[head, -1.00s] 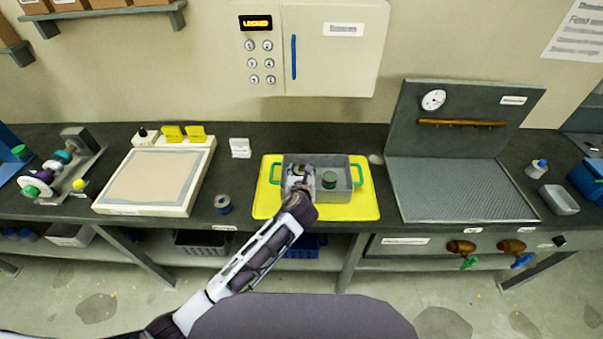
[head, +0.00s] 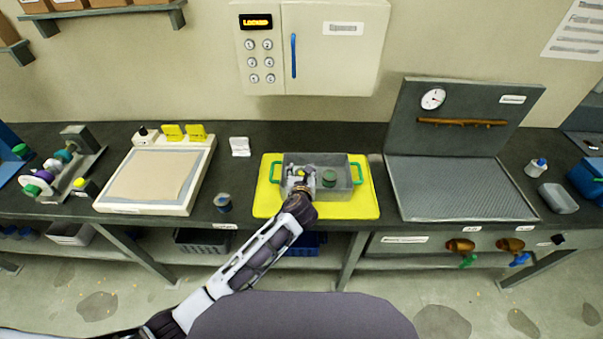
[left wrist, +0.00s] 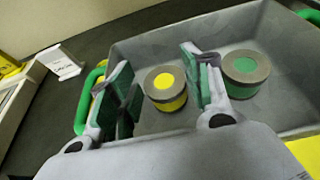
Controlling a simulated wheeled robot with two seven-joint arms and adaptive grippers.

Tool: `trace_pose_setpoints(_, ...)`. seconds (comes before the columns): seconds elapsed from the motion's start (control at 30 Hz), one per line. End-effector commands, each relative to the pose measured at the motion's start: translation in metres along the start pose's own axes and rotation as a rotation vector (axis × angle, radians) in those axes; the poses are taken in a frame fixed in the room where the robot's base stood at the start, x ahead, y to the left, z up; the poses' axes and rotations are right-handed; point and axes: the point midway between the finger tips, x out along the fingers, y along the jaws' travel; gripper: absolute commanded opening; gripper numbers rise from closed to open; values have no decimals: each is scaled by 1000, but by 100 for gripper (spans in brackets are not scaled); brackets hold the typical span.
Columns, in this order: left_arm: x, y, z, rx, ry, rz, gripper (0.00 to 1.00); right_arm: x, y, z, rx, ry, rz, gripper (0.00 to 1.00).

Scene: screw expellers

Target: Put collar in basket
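The grey basket (head: 350,186) with green handles sits on a yellow mat (head: 366,209). A short grey cylinder with a yellow top and band, perhaps the collar, stands in it and shows in the left wrist view (left wrist: 166,90). A similar grey and green cylinder (head: 329,178) stands to its right and also shows in the left wrist view (left wrist: 245,72). My left gripper (head: 299,173) is inside the basket at its left side. In the left wrist view its fingers (left wrist: 162,82) are apart on either side of the yellow cylinder, with visible gaps. My right gripper is out of view.
A framed pad (head: 150,178) and a small blue and grey cylinder (head: 223,203) are to the left. A fixture of coloured parts (head: 65,165) stands far left. A metal tray station (head: 460,190) is to the right. A locked cabinet (head: 335,50) hangs behind.

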Motion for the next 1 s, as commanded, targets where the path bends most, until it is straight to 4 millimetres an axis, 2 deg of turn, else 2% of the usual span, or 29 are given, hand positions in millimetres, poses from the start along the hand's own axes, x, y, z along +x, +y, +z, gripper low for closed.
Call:
trace_pose_setpoints(0.03,0,1,-7,2,11,3,62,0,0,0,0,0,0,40)
trace_pose_setpoints(0.1,0,1,-8,2,12,3,67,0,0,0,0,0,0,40)
trace_pose_setpoints(0.47,1,2,-10,3,17,5,67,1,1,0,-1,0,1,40)
trace_pose_setpoints(0.73,-4,1,1,0,15,4,67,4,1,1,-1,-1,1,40)
trace_pose_setpoints(1.0,-30,1,5,2,10,3,67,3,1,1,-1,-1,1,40)
